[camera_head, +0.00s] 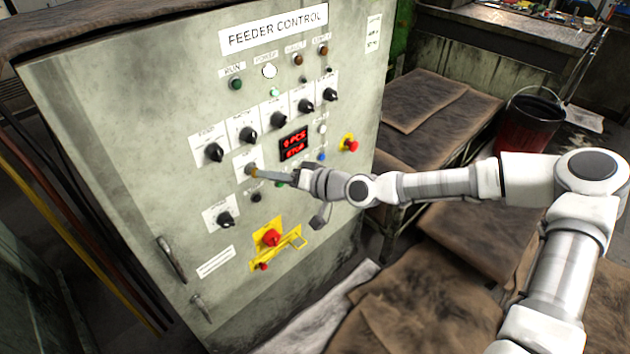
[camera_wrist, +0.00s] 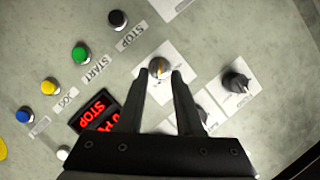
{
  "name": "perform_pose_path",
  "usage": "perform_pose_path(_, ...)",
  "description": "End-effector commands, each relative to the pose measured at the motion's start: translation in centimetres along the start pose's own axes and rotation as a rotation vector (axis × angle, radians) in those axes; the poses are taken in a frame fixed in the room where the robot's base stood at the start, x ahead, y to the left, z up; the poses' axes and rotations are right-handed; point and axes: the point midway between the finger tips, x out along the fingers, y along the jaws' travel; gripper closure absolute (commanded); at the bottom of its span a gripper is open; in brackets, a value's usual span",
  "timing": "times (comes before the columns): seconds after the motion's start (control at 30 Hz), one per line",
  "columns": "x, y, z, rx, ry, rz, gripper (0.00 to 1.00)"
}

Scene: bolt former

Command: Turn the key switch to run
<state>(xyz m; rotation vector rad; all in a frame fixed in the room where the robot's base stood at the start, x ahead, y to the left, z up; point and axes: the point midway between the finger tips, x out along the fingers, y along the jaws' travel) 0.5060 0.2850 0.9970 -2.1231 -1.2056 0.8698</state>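The key switch (camera_head: 249,169) is a small metal and brass knob on a white label plate, on the front of the grey feeder control cabinet (camera_head: 120,110). In the wrist view the key switch (camera_wrist: 158,66) lies just ahead of and between my fingertips. My gripper (camera_head: 258,173) reaches the panel from the right. In the wrist view my gripper (camera_wrist: 160,75) has its two dark fingers apart, one on each side of the switch. I cannot tell whether they touch it. The red display (camera_wrist: 97,113) reads STOP.
Black rotary knobs (camera_head: 214,152) surround the switch. Green START (camera_wrist: 81,54) and black STOP (camera_wrist: 118,20) buttons are close by. A red emergency stop (camera_head: 271,238) on yellow is below. A bucket (camera_head: 527,122) and cloth-covered benches stand to the right.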

Motion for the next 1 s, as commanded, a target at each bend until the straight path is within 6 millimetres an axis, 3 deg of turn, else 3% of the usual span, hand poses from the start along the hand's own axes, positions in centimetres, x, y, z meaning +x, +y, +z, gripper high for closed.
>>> perform_pose_path(0.6,-10.3,0.1,-0.1,0.005,0.004,0.001,0.65)
perform_pose_path(0.8,-12.7,0.1,-0.1,0.003,0.004,0.0,0.65)
perform_pose_path(1.0,-13.9,0.0,0.0,0.002,0.001,0.0,0.65)
